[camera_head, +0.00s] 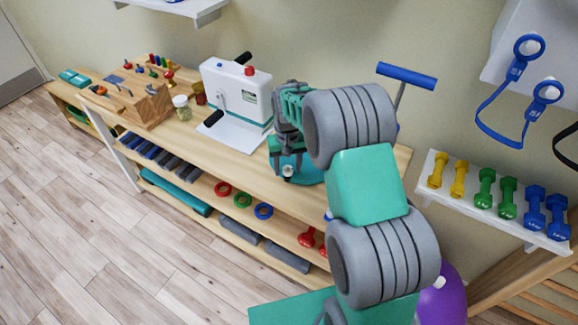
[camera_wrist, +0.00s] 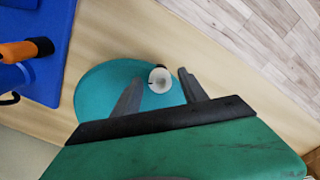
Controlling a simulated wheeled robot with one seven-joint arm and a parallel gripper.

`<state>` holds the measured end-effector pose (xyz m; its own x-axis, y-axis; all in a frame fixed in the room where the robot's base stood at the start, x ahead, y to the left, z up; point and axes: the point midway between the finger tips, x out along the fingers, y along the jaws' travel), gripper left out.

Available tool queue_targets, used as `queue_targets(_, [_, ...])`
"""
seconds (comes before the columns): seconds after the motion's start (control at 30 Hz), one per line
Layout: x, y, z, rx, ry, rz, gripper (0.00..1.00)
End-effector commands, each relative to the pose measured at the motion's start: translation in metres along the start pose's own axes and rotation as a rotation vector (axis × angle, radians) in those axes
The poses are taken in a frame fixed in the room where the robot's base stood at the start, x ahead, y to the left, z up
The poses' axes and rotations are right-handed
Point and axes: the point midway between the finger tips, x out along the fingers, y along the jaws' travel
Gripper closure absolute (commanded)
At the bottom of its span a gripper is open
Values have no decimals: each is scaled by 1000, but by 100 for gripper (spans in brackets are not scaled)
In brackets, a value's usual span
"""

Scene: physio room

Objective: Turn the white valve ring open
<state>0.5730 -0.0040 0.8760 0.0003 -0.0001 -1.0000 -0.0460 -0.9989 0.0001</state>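The white valve ring (camera_wrist: 160,79) sits near the edge of a teal round cushion (camera_wrist: 98,98) on the wooden bench top. A small dark part shows beside the ring. My gripper (camera_wrist: 159,76) is open, with one finger on each side of the ring; I see a gap at each side. The wrist view looks down, so I cannot tell how far the fingertips are above the cushion. In the head view my gripper (camera_head: 284,158) is over the cushion (camera_head: 312,173), partly hidden by my arm, and the white ring (camera_head: 288,170) shows small below it.
A white crank machine (camera_head: 237,92) stands left of my gripper, with a wooden peg block (camera_head: 140,105) and jars beyond. A blue board (camera_wrist: 52,75) with an orange handle (camera_wrist: 18,51) lies beside the cushion. Dumbbells on a wall shelf (camera_head: 500,215) are at right.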

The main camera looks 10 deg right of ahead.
Motion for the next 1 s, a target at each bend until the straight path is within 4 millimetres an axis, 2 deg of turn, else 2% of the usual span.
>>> queue_targets(0.27, [-3, 0, 0, 1, 0, 0, 48])
queue_targets(0.37, [-13, 0, 0, 1, 0, 0, 48])
queue_targets(0.7, [-74, 0, 0, 0, 1, 0, 48])
queue_targets(0.8, [-81, 0, 0, 0, 1, 0, 48])
queue_targets(1.0, [-80, 0, 0, 0, 0, 0, 48])
